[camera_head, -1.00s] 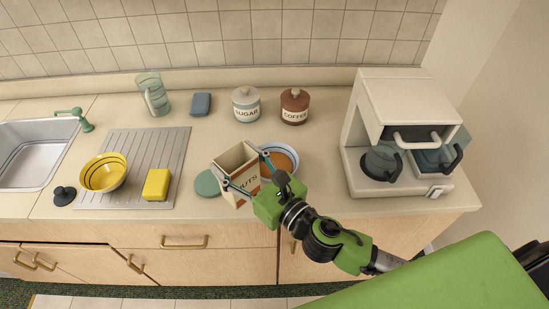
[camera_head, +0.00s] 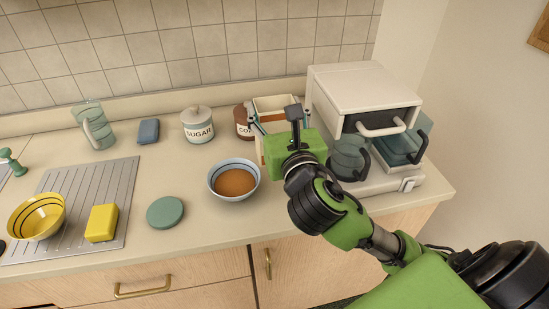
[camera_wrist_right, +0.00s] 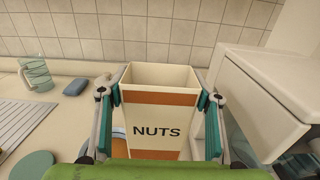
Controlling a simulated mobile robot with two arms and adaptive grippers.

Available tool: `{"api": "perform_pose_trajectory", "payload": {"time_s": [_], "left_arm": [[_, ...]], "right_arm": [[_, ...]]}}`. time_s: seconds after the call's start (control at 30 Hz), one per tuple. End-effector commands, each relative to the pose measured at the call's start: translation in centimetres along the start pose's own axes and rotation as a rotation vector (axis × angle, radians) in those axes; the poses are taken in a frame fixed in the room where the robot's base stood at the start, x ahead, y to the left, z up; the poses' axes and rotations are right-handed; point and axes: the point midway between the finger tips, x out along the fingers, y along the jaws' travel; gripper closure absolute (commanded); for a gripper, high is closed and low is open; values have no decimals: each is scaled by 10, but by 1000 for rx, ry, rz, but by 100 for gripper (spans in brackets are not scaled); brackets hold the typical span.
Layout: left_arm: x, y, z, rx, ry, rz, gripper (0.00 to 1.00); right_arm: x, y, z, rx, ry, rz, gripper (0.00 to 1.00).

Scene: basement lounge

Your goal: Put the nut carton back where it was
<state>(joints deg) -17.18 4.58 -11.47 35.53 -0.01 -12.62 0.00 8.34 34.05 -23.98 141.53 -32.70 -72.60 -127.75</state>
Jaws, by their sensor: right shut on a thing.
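The nut carton (camera_wrist_right: 158,112) is a cream, open-topped box with orange-brown bands and the word NUTS. It stands upright between the fingers of my right gripper (camera_wrist_right: 160,100), which is shut on it. In the head view the carton (camera_head: 277,103) is mostly hidden behind my green right gripper (camera_head: 278,122). My left gripper is not in view.
A bowl (camera_head: 234,194) with brown contents and a green disc (camera_head: 165,212) are left of my arm. The sugar jar (camera_head: 197,129), coffee jar (camera_head: 241,118) and coffee machine (camera_head: 360,84) stand nearby. A yellow sponge (camera_head: 102,223) and yellow bowl (camera_head: 27,221) are at the drainboard.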

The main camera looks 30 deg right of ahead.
Motion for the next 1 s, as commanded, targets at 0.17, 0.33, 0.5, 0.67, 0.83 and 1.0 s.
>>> {"api": "perform_pose_trajectory", "payload": {"time_s": [0.17,0.33,0.5,0.67,0.83,1.0], "left_arm": [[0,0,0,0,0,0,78],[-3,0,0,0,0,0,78],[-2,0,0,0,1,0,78],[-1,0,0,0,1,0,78],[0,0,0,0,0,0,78],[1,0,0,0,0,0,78]], "right_arm": [[26,-11,-11,-4,1,-16,84],[68,-19,-29,-1,1,-16,84],[101,-25,-58,0,4,-13,84],[122,-29,-82,1,1,-12,84],[131,-30,-92,0,-2,-10,84],[136,-31,-114,2,3,-10,84]]}}
